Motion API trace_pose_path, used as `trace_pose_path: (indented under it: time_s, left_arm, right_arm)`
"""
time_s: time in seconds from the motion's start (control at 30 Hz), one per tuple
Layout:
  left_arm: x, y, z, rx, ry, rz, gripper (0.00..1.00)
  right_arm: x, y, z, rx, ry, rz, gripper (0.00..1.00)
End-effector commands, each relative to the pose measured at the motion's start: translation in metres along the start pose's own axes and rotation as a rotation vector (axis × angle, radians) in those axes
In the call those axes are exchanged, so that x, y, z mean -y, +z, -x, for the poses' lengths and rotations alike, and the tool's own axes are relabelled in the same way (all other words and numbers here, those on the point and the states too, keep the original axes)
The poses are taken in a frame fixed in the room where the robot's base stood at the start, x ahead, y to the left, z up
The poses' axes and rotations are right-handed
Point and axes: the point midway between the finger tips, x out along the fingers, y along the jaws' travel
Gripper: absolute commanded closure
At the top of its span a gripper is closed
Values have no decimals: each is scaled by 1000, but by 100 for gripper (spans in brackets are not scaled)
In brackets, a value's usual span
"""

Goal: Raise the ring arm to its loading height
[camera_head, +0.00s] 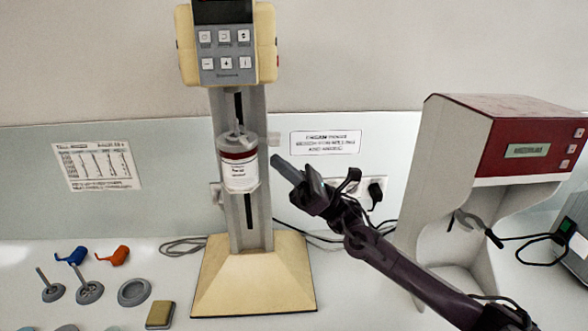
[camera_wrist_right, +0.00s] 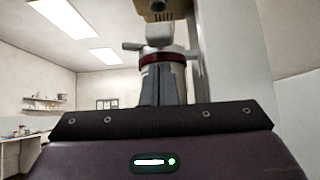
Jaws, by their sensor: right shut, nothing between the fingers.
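The cream mill stands in the head view with a grey slotted column (camera_head: 258,215) on a cream base (camera_head: 253,280). A white jar (camera_head: 239,172) with a dark red band and a grey lid sits at mid-column, apparently in the ring arm, whose ring is hard to tell from the jar. My right gripper (camera_head: 282,166) is just right of the jar, with its shut, empty fingers pointing up-left. Contact cannot be told. My left gripper is not in view.
A red and white machine (camera_head: 525,140) stands at the right. Grey discs and a grey ring (camera_head: 134,292), a blue piece (camera_head: 74,256), an orange piece (camera_head: 114,256) and a sponge (camera_head: 160,314) lie at the left front. Cables run behind the mill.

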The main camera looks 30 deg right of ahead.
Motion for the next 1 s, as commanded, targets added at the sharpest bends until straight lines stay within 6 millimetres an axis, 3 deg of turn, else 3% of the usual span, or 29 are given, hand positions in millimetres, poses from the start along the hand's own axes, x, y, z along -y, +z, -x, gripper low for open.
trace_pose_path:
  time_s: [0.03,0.23,0.63,1.0]
  left_arm:
    - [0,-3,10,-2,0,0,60]
    - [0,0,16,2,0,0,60]
    - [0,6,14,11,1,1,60]
    - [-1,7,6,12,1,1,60]
  right_arm:
    - [0,7,-7,0,0,-1,100]
    - [0,13,-13,-1,-1,-2,100]
    - [0,14,-14,-1,0,-1,100]
    - [0,40,-39,2,0,3,100]
